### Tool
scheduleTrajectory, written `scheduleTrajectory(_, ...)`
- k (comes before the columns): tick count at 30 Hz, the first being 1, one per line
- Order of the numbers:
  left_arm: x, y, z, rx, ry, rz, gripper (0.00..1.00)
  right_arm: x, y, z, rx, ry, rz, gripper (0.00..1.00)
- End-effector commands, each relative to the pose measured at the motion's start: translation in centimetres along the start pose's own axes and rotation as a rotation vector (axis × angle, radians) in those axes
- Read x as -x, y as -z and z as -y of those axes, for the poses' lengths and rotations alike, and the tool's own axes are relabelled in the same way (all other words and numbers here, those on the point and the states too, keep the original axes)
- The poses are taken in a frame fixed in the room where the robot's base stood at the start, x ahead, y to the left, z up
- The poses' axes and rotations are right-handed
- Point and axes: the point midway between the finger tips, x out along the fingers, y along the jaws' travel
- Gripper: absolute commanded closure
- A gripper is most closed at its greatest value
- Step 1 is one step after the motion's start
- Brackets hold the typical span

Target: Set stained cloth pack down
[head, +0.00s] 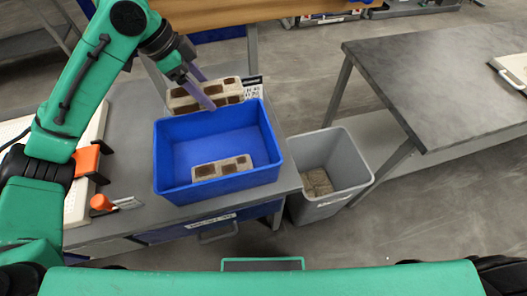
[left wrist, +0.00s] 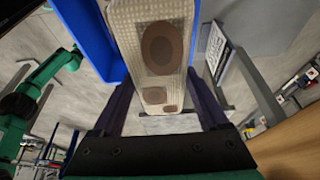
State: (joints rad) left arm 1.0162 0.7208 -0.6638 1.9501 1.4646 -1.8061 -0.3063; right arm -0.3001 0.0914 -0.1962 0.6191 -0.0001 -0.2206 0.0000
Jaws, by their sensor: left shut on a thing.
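My left gripper (head: 203,90) is shut on a stained cloth pack (head: 232,88), a beige pack with dark brown patches, at the far edge of the blue bin. In the left wrist view the pack (left wrist: 150,75) sits between the two fingers, with a large brown oval and smaller spots facing the camera. I cannot tell whether it touches the surface below. A second stained cloth pack (head: 222,168) lies flat inside the blue bin (head: 166,160). My right gripper is not in view.
The blue bin stands on a grey bench (head: 130,222). A label card (head: 252,88) stands beside the held pack. A grey waste bin (head: 350,160) with a brownish pack (head: 318,182) inside stands right of the bench. An orange-handled tool (head: 103,202) lies at left. A dark table (head: 440,75) is mostly clear.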

Motion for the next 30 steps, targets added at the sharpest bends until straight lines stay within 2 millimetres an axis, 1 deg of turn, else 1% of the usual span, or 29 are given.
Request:
scheduleTrajectory(2,-0.5,-0.3,0.1,0.006,0.001,0.002,0.83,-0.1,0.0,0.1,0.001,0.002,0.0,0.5)
scheduleTrajectory(5,-2.5,-1.2,0.0,0.007,-0.004,0.005,0.83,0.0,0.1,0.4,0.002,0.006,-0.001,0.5)
scheduleTrajectory(9,-6.8,-3.0,-0.1,0.008,-0.004,0.004,0.83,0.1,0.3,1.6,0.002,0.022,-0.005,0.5)
scheduleTrajectory(11,-8.7,-3.7,-0.1,0.007,-0.004,0.005,0.83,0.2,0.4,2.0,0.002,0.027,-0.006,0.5)
scheduleTrajectory(12,-9.9,-4.2,-0.1,0.007,-0.004,0.005,0.83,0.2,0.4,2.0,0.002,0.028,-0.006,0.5)
scheduleTrajectory(15,-12.6,-5.3,-0.1,0.006,-0.003,0.003,0.83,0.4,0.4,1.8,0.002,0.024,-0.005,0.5)
scheduleTrajectory(21,-15.8,-6.6,-0.1,0.004,0.0,0.003,0.83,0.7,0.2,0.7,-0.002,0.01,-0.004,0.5)
scheduleTrajectory(25,-18.0,-7.5,0.0,0.005,0.0,0.002,0.83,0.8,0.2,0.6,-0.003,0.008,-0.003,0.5)
scheduleTrajectory(27,-18.5,-7.7,0.0,0.003,0.002,0.001,0.83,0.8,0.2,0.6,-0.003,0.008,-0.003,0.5)
scheduleTrajectory(30,-18.5,-7.7,0.0,0.002,0.003,0.001,0.83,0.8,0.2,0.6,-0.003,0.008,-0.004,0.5)
